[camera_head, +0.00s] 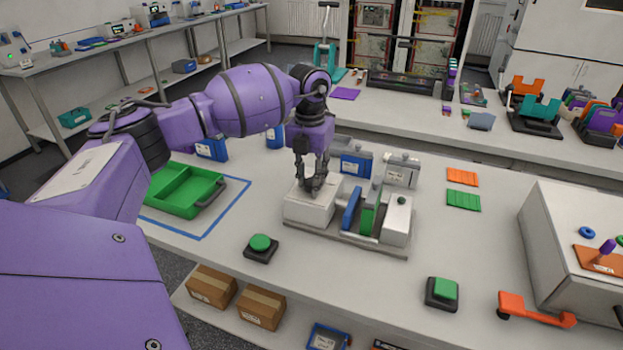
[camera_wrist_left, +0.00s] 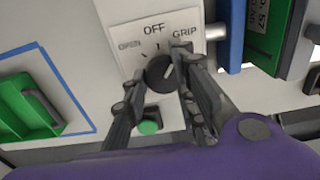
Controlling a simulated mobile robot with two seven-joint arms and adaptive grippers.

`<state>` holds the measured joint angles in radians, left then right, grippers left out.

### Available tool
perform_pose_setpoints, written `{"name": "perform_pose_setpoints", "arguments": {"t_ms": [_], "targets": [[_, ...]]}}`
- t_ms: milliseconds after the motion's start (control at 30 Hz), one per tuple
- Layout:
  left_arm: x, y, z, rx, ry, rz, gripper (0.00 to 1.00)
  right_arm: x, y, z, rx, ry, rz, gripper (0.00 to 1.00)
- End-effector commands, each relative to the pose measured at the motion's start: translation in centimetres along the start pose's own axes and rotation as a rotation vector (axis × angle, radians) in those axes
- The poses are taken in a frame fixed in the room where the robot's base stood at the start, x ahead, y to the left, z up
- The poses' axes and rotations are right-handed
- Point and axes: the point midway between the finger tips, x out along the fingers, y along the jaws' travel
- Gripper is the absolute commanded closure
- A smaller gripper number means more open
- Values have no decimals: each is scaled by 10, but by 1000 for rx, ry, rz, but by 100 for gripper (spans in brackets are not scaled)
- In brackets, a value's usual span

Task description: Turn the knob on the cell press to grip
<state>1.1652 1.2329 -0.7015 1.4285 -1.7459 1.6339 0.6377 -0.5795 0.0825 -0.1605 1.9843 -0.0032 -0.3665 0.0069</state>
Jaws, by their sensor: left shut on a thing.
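The cell press (camera_head: 312,212) stands in the middle of the table, with a white block at its left end. In the left wrist view its white label plate (camera_wrist_left: 128,30) reads OPEN, OFF and GRIP. The dark round knob (camera_wrist_left: 160,73) sits below these words. A pale mark on the knob appears to slant up and right, toward GRIP. My left gripper (camera_wrist_left: 172,88) is shut on the knob, one finger on each side. In the head view the left gripper (camera_head: 313,188) is at the white block, and the knob cannot be made out.
Blue and green plates (camera_head: 369,215) stand upright on the press. A green tray (camera_head: 182,187) lies to the left inside a blue outline. Green buttons (camera_head: 261,242) (camera_head: 444,289) sit in front. Orange and green flat pieces lie to the right, with bare table between.

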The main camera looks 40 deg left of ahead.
Motion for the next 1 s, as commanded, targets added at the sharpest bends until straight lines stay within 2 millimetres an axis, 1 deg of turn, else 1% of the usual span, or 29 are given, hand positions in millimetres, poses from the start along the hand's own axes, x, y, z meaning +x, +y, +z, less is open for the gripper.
{"name": "perform_pose_setpoints", "arguments": {"t_ms": [33,533,567,633,667,1000], "targets": [[2,7,-1,2,7,16,100,0,0,0,0,0,0,60],[1,8,0,18,5,17,100,1,-1,-1,4,3,1,60],[1,8,0,18,5,17,72,1,-1,-1,5,3,1,60],[1,8,0,18,5,17,63,1,-1,-1,4,3,1,60],[1,8,0,18,5,16,61,1,-1,-1,4,3,1,60],[1,4,-1,23,4,9,61,1,-1,-1,4,3,1,60]]}}
